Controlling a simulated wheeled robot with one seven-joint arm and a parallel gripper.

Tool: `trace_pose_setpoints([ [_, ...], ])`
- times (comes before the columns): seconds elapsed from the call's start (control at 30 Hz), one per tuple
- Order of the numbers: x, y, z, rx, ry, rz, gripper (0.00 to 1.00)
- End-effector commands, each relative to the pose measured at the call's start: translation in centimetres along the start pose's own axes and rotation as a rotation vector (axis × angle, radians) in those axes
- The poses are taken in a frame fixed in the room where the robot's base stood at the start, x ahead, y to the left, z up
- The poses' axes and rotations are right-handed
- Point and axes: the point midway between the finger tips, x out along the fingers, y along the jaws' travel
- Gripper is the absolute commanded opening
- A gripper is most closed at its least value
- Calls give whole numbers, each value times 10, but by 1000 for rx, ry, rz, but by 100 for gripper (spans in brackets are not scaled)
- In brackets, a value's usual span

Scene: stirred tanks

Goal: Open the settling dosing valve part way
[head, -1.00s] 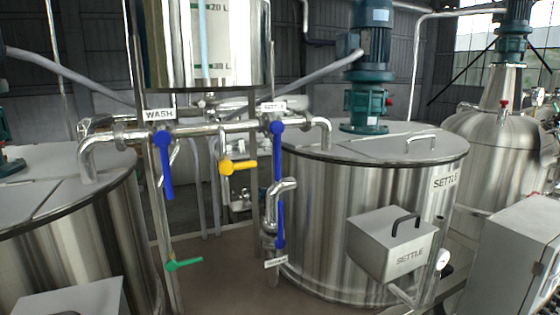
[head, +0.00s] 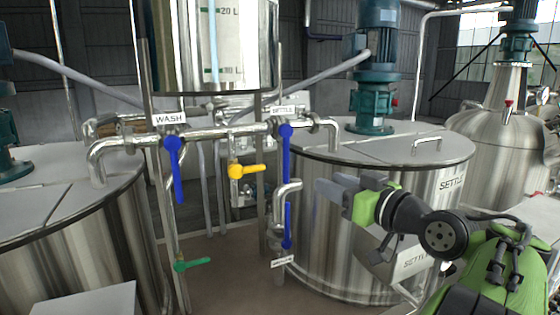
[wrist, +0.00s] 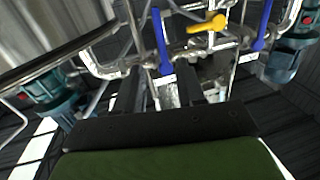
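The blue lever (head: 286,152) under the SETTLE label (head: 283,110) hangs straight down from the horizontal pipe. A second blue piece (head: 287,225) stands upright below it, by a pipe bend, above a small label I cannot read. My gripper (head: 330,190) is to the right of these levers, in front of the settle tank, pointing left and touching neither. In the wrist view, which looks upside down, my two dark fingers (wrist: 178,90) are apart with nothing between them. A blue lever (wrist: 160,42) shows beyond the fingers there.
A blue lever (head: 174,170) hangs under the WASH label. A yellow lever (head: 247,170) points right between the two, and a green lever (head: 192,264) is low at the left. The settle tank (head: 455,200) stands behind my arm. A steel vessel (head: 210,50) hangs above the pipe.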

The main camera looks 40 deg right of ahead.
Motion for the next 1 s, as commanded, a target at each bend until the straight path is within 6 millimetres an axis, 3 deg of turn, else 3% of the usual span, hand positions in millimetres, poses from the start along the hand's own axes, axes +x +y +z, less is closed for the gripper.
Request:
trace_pose_setpoints([
  [0.13, -1, 2, -4, -4, 16, 0, 39],
  [0.47, 28, 0, -4, -3, 12, -4, 39],
  [0.8, 115, 1, -7, 0, 12, -3, 39],
  [1.0, 148, 2, -7, -3, 12, 1, 39],
])
